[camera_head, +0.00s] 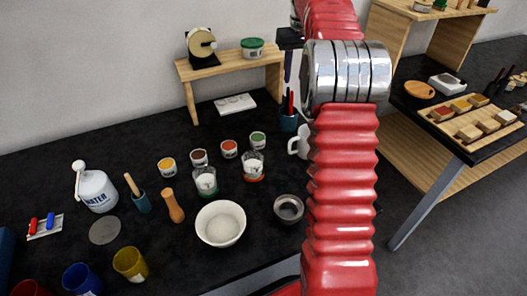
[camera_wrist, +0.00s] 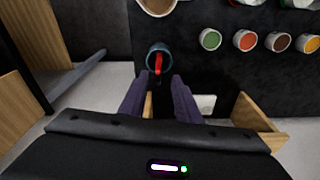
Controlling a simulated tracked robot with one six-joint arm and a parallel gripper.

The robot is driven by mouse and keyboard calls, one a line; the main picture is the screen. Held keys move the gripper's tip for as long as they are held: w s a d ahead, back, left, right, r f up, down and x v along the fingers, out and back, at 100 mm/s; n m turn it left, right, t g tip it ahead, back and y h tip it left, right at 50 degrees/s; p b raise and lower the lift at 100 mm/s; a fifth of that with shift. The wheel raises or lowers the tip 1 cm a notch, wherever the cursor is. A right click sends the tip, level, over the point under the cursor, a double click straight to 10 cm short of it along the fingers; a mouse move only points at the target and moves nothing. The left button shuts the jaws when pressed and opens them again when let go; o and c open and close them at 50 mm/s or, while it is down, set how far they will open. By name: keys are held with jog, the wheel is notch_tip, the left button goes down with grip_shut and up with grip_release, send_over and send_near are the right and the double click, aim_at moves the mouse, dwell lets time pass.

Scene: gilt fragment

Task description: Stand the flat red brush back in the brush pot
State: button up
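A blue brush pot (camera_head: 288,123) stands on the black table near the shelf. A red brush (camera_head: 291,101) stands upright in it, with a dark thin piece beside it. In the wrist view the pot (camera_wrist: 149,60) is just beyond my fingertips, and the red brush (camera_wrist: 158,62) rises from it toward the gap between them. My gripper (camera_wrist: 158,84) is open, its two purple fingers apart with nothing clearly held. In the head view the gripper (camera_head: 288,72) is above the brush, partly hidden by my arm. The brush's lower end is hidden in the pot.
A white mug (camera_head: 299,143) stands close to the pot, partly behind my arm. A wooden shelf (camera_head: 228,66) is behind, with a white slab (camera_head: 235,104) below. Small paint pots (camera_head: 229,149) and glass jars (camera_head: 253,166) stand in front. The table's left back is clear.

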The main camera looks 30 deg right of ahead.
jog(key=s+a+r+n+t, duration=0.1)
jog(key=s+a+r, duration=0.3)
jog(key=s+a, duration=0.45)
jog(key=s+a+r+t, duration=0.1)
jog(key=s+a+r, duration=0.3)
jog(key=a, duration=0.7)
jog(key=s+a+f+t, duration=0.1)
jog(key=s+a+f, duration=0.4)
jog(key=s, duration=0.5)
jog(key=s+a+f+n+t, duration=0.1)
jog(key=s+a+f, duration=0.4)
jog(key=s, duration=0.6)
jog(key=shift+a+f, duration=0.2)
jog(key=shift+a, duration=0.25)
